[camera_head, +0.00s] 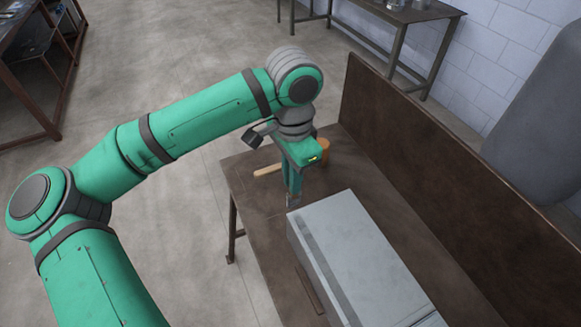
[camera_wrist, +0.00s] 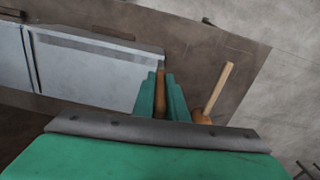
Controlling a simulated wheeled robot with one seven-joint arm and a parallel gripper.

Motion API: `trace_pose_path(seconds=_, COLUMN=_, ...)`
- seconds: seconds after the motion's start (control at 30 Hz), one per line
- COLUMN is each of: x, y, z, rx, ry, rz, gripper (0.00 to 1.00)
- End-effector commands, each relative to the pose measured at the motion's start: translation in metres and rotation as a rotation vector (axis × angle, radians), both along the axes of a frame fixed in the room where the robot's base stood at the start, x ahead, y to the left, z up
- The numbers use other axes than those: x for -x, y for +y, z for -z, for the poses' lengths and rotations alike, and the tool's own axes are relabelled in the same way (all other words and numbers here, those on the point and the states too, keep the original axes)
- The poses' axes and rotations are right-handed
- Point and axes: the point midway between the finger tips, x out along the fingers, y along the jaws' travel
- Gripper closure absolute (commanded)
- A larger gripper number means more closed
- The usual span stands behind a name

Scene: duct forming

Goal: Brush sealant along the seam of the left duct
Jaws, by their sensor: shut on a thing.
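The left duct (camera_head: 365,245) is a long grey metal box lying on the bench, also in the wrist view (camera_wrist: 95,75). A darker grey strip (camera_head: 322,262) runs lengthwise along its top, apparently the seam. The brush tip is close to the duct's end corner; contact cannot be told.
A mallet with a pale wooden handle (camera_wrist: 221,88) lies on the bench (camera_head: 245,185) beside my gripper. Another duct (camera_wrist: 12,55) adjoins the far end of the left one. A tall brown back panel (camera_head: 430,200) bounds the bench. A dark bar (camera_head: 309,288) lies along the duct's side.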

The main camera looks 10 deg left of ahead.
Motion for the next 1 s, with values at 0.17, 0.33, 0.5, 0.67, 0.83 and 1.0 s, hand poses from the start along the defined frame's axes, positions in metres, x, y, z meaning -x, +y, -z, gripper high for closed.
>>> trace_pose_path(seconds=0.17, x=-0.002, y=-0.008, z=-0.017, rx=-0.001, ry=-0.001, rz=0.015, gripper=1.00)
trace_pose_path(seconds=0.33, x=-0.002, y=-0.011, z=-0.030, rx=-0.001, ry=-0.001, rz=0.022, gripper=1.00)
trace_pose_path(seconds=0.5, x=-0.002, y=-0.012, z=-0.033, rx=-0.001, ry=-0.001, rz=0.024, gripper=1.00)
trace_pose_path(seconds=0.67, x=-0.002, y=-0.012, z=-0.033, rx=0.000, ry=0.000, rz=0.024, gripper=1.00)
trace_pose_path(seconds=0.83, x=-0.002, y=-0.012, z=-0.033, rx=0.000, ry=0.000, rz=0.023, gripper=1.00)
trace_pose_path(seconds=1.0, x=-0.002, y=-0.012, z=-0.033, rx=0.000, ry=0.000, rz=0.023, gripper=1.00)
